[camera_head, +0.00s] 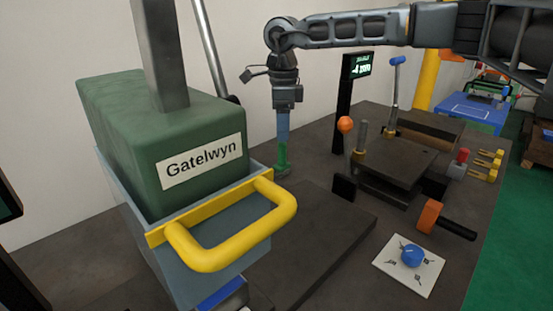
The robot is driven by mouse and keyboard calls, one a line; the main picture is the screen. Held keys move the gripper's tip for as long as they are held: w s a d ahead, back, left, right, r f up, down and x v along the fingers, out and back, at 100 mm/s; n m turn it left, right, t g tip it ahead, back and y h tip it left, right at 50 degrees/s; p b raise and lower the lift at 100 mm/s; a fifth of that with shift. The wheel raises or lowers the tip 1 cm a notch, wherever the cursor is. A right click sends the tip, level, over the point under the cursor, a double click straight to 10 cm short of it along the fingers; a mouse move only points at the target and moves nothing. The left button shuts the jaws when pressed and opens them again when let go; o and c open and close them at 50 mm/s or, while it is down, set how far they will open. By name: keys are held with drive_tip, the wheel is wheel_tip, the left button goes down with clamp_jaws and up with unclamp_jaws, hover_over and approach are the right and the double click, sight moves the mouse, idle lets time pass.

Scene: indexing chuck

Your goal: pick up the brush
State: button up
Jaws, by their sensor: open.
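I cannot make out with certainty which thing is the brush. An orange block with a black handle (430,216) lies at the right of the dark bench; it could be a brush or a mallet. My gripper (282,168) hangs pointing down at the back middle of the bench, left of the orange block and well apart from it. A blue section and a green lower part show below its wrist; the gap between the fingers is too small to see. The gripper is open, and I see nothing clearly held in it.
A blue-grey bin with a yellow handle (230,240) holds a green block labelled Gatelwyn (130,130) and blocks the left. A dark fixture (395,160), an orange-knobbed lever (346,124) and a display (358,66) stand right of my gripper. A blue knob (412,255) sits in front.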

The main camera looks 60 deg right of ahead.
sight(282, 164)
drive_tip(key=shift+w+d+f+p, duration=0.1)
drive_tip(key=shift+f+p, duration=0.15)
drive_tip(key=shift+f, duration=1.5)
drive_tip(key=shift+w+d+f+p, duration=0.1)
drive_tip(key=shift+f+p, duration=0.15)
drive_tip(key=shift+f, duration=1.5)
clamp_jaws()
